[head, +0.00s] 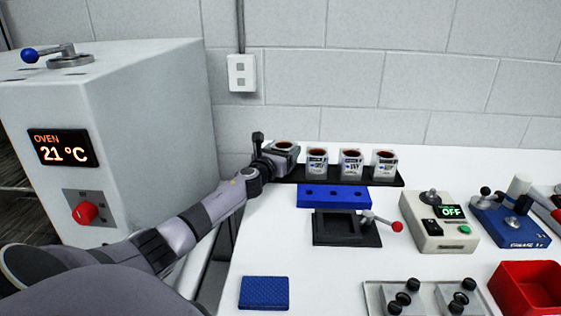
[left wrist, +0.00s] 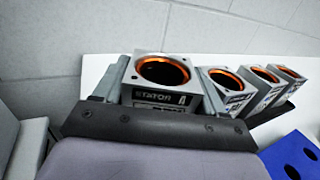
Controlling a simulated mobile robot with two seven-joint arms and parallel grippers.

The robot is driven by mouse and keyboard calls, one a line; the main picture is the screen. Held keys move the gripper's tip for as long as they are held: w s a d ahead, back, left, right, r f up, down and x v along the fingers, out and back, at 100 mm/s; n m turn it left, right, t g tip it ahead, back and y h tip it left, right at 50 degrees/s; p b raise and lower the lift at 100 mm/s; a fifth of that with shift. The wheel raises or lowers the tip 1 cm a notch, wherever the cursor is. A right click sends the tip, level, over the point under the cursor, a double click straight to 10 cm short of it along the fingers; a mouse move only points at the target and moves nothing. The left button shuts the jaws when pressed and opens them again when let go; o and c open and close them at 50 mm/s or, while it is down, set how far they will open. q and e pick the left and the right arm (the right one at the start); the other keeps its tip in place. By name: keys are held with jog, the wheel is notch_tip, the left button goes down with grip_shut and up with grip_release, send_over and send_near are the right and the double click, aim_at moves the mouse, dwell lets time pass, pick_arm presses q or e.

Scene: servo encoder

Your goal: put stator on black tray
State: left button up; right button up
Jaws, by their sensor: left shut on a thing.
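My left gripper (head: 272,152) is at the back left of the table, shut on a stator (head: 284,146), a grey square housing with an orange-copper ring around a dark bore. In the left wrist view the stator (left wrist: 162,82) sits upright between the fingers, its label reading STATOR. It is at the left end of the black tray (head: 340,176); I cannot tell whether it touches the tray. Three more stators (head: 351,163) stand upright in a row on the tray, to the right of the held one. They also show in the left wrist view (left wrist: 264,82). My right gripper is not in view.
A blue block with holes (head: 334,196) and a black fixture with a red-knobbed lever (head: 346,228) lie in front of the tray. A beige control box (head: 438,222), a blue device (head: 508,222) and a red bin (head: 525,288) are to the right. The oven (head: 120,130) stands left.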

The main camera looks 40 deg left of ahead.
pick_arm(q)
jog(key=shift+a+f+b, duration=0.1)
jog(key=shift+f+b, duration=0.4)
jog(key=shift+f, duration=0.4)
jog(key=shift+r, duration=0.1)
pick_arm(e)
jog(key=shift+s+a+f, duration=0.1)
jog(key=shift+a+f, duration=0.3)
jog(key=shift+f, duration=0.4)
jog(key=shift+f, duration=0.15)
pick_arm(q)
jog(key=o, duration=1.5)
jog(key=shift+f, duration=0.2)
jog(key=shift+o, duration=0.2)
jog(key=shift+s+r, duration=0.1)
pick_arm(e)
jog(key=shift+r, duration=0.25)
pick_arm(q)
jog(key=shift+s+d+p, duration=0.25)
jog(key=shift+s+p, duration=0.35)
jog(key=p+v, duration=0.3)
jog(key=v, duration=0.5)
jog(key=shift+s, duration=0.3)
jog(key=shift+v, duration=1.1)
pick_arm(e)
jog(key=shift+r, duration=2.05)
pick_arm(q)
jog(key=shift+w, duration=0.1)
